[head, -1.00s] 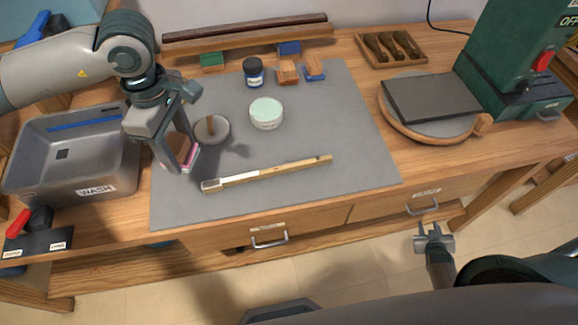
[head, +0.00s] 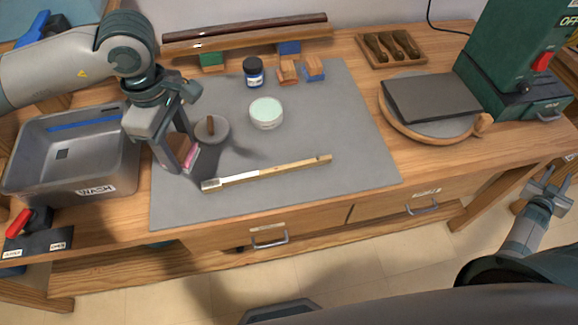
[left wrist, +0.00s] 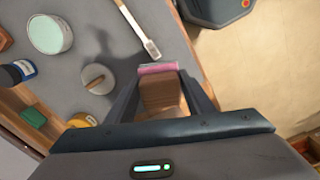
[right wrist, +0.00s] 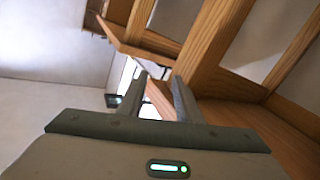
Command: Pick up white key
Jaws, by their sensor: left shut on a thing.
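The white key (head: 240,178) is a long wooden stick with a white section near its left end. It lies slantwise on the grey mat (head: 310,205), and its white end also shows in the left wrist view (left wrist: 143,35). My left gripper (head: 184,165) is shut on a wooden block with a pink edge (left wrist: 159,92), over the mat's left part. The white key is to its right and apart from it. My right gripper (head: 548,188) is open and empty, off the bench at the far right; its spread fingers also show in the right wrist view (right wrist: 160,90).
A grey wash basin (head: 95,190) stands at the left. A round grey disc with a knob (head: 212,130), a pale green tub (head: 266,113) and a blue jar (head: 253,73) are on the mat. A dark plate (head: 430,98) and green machine (head: 520,50) are at the right.

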